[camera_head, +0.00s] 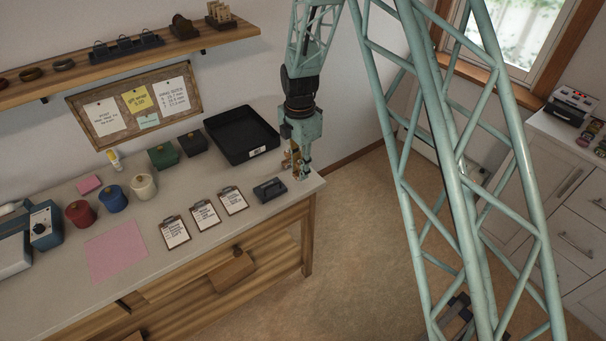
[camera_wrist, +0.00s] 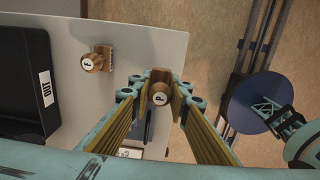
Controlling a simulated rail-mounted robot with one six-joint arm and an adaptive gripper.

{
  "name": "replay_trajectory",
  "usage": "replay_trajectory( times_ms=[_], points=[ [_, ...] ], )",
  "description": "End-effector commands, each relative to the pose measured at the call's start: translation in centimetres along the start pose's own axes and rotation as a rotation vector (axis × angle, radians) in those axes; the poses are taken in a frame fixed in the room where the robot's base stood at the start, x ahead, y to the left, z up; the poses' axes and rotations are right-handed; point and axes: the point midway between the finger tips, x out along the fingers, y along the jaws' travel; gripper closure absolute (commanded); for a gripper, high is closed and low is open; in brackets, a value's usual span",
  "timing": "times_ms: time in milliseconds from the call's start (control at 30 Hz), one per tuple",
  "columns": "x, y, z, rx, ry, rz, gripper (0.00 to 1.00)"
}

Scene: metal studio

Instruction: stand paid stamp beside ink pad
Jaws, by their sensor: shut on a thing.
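My gripper (camera_head: 300,172) is at the right end of the bench, pointing down. In the wrist view my gripper (camera_wrist: 160,92) is shut on a wooden stamp (camera_wrist: 159,97) with a white "P" on its round knob, likely the paid stamp. It looks upright; whether its base touches the bench I cannot tell. The dark ink pad (camera_head: 270,189) lies on the bench just left of and nearer than my gripper. It also shows in the wrist view (camera_wrist: 150,127), partly hidden by a finger. A second wooden stamp (camera_wrist: 97,60), marked "F", stands apart from the gripper.
A black "OUT" tray (camera_head: 213,130) stands behind the ink pad. The bench's right edge (camera_head: 316,188) is close to my gripper.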

Motion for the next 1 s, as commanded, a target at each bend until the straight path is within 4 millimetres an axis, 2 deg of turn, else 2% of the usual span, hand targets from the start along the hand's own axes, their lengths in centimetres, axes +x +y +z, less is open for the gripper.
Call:
replay_trajectory(
  times_ms=[133, 567, 733, 1000],
  points=[
    [0.2, 0.6, 1.0, 0.001, 0.0, 0.0, 0.93],
    [0.2, 0.8, 1.3, 0.0, 0.0, -0.001, 0.93],
    [0.3, 1.2, 2.1, 0.001, 0.0, 0.0, 0.93],
    [3.3, 1.1, 2.0, 0.0, 0.001, -0.002, 0.93]
  ],
)
